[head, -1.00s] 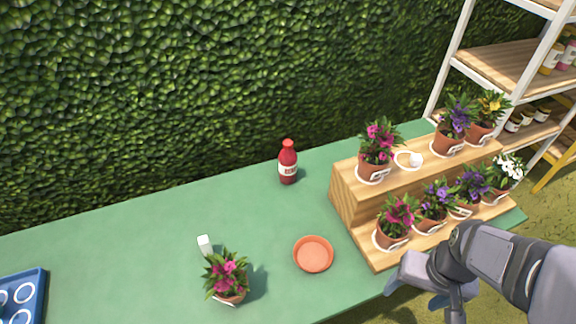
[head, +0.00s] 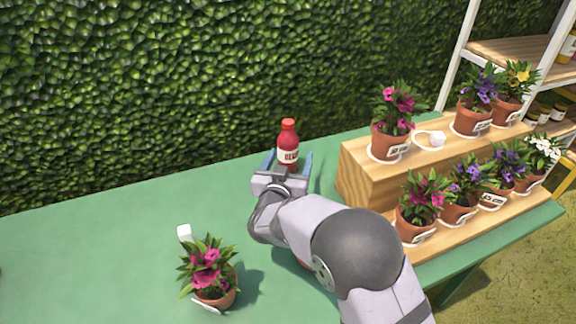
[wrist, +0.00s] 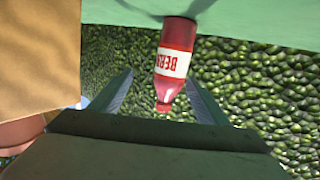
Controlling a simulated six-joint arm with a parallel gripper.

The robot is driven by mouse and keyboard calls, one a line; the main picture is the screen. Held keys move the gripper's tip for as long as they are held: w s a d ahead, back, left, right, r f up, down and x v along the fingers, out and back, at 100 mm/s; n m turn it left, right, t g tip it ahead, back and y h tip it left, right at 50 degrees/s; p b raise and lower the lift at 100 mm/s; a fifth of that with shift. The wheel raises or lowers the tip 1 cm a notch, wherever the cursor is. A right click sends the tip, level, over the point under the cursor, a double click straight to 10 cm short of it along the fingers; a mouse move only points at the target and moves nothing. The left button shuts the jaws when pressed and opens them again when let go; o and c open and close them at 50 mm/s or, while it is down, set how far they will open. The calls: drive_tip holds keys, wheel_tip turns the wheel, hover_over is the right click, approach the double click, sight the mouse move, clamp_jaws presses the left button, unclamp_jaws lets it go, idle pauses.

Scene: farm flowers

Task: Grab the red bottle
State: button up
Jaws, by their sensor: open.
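The red bottle (head: 288,137) with a white label stands upright on the green table near the hedge. In the head view my gripper (head: 289,161) is at the bottle, with one blue finger on each side of it. In the wrist view the bottle (wrist: 173,62) appears upside down, and its capped end reaches between the two open fingers of my gripper (wrist: 160,98). The gripper is open, with gaps visible between the fingers and the bottle. The bottle's lower part is hidden behind my gripper in the head view.
A wooden two-step stand (head: 362,178) with several potted flowers is right of the bottle. A pink-flowered pot (head: 211,275) and a small white object (head: 184,233) are at the front left. The green table (head: 90,255) is clear to the left. A hedge (head: 150,90) rises behind.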

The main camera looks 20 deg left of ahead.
sight(288, 140)
drive_tip(key=shift+s+a+m+t+b, duration=0.2)
drive_tip(key=shift+a+m+t+b, duration=0.3)
drive_tip(key=shift+a+t, duration=0.45)
drive_tip(key=shift+s+a+r+h, duration=0.1)
drive_tip(key=shift+a+r+h, duration=0.1)
drive_tip(key=shift+a+h, duration=0.1)
drive_tip(key=shift+w+r, duration=0.1)
drive_tip(key=shift+w, duration=0.6)
drive_tip(key=shift+w+a, duration=0.15)
drive_tip(key=shift+w, duration=0.85)
drive_tip(key=shift+w+a, duration=0.2)
drive_tip(key=shift+w, duration=0.75)
drive_tip(key=shift+w+a, duration=0.15)
drive_tip(key=shift+w, duration=0.85)
drive_tip(key=c, duration=1.3)
drive_tip(key=shift+c, duration=0.9)
drive_tip(key=shift+r+p, duration=0.65)
drive_tip(key=shift+r, duration=4.4)
